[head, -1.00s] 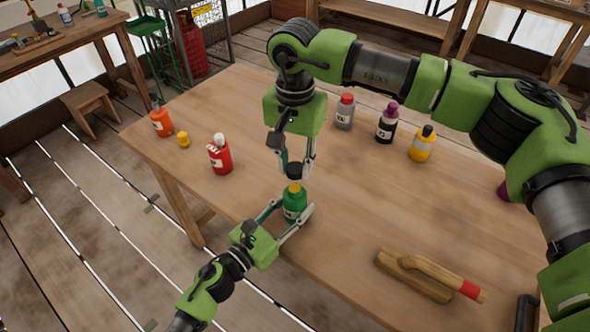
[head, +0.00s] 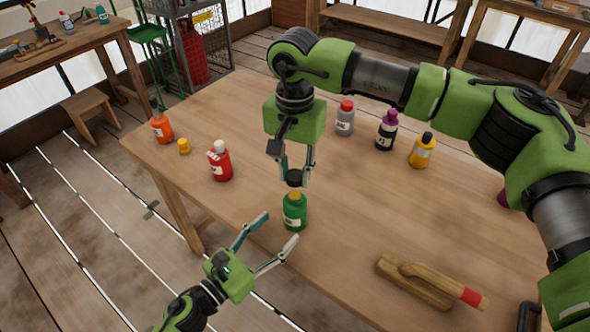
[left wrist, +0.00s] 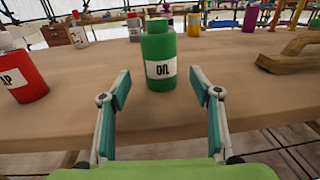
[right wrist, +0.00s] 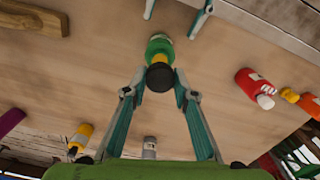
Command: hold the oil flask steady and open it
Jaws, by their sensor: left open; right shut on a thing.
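The green oil flask (head: 295,214), with a white label, stands upright near the table's front edge. It shows in the left wrist view (left wrist: 159,48) with its label facing that camera. My right gripper (head: 294,181) is shut on the black cap, above the flask; the cap also shows in the right wrist view (right wrist: 160,77). I cannot tell whether cap and neck touch. My left gripper (head: 282,227) is open and empty in front of the flask, its fingers clear of it.
A red bottle (head: 220,161), a small yellow piece (head: 184,146) and an orange bottle (head: 162,126) stand left of the flask. Grey (head: 345,118), dark purple-topped (head: 386,130) and yellow (head: 422,150) bottles stand behind right. A wooden tool (head: 430,282) lies at the front right.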

